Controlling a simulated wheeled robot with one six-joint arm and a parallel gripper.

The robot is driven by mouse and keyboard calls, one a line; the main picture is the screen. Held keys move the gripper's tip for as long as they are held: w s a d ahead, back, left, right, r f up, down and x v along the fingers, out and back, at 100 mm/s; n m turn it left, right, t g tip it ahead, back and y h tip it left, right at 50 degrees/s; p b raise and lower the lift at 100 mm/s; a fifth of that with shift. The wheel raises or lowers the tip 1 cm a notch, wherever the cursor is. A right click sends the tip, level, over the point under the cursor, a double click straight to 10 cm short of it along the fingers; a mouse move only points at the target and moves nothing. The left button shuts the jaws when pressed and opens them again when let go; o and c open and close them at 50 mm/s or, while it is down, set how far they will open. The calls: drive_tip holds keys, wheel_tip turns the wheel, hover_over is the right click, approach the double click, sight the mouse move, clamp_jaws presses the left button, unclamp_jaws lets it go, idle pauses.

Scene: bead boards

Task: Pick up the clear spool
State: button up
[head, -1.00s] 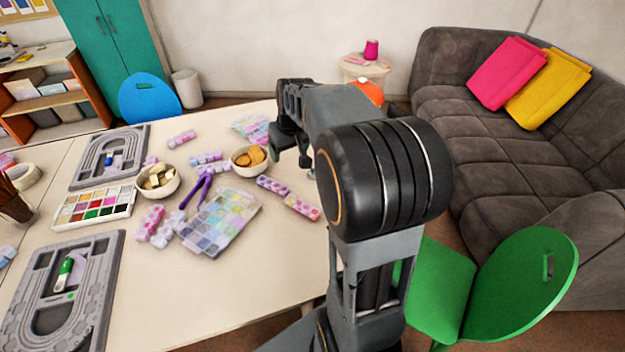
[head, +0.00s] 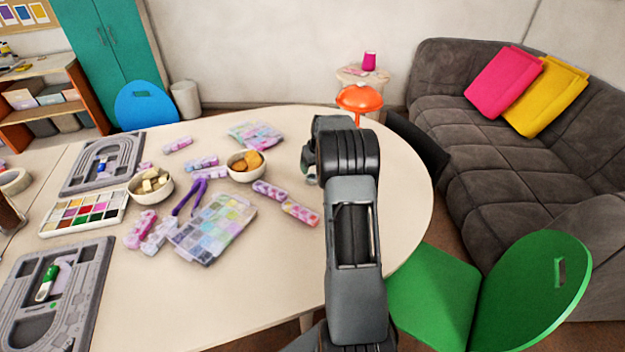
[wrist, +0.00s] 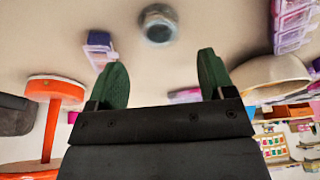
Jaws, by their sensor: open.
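The spool is beyond the fingertips, roughly in line with the gap, and not touched. In the head view my gripper (head: 310,170) is partly hidden behind my arm, over the right part of the table. The spool is not seen there, probably hidden by my arm.
A bowl of biscuits (head: 246,173), a bead box (head: 213,227) and pink-purple bead strips (head: 300,213) lie left of my arm. A green chair (head: 530,290) stands at right. The table (head: 400,190) is bare right of my arm.

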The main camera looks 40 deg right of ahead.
sight(312, 175)
drive_tip(key=shift+x, duration=3.15)
drive_tip(key=shift+c, duration=0.4)
drive_tip(key=c, duration=0.8)
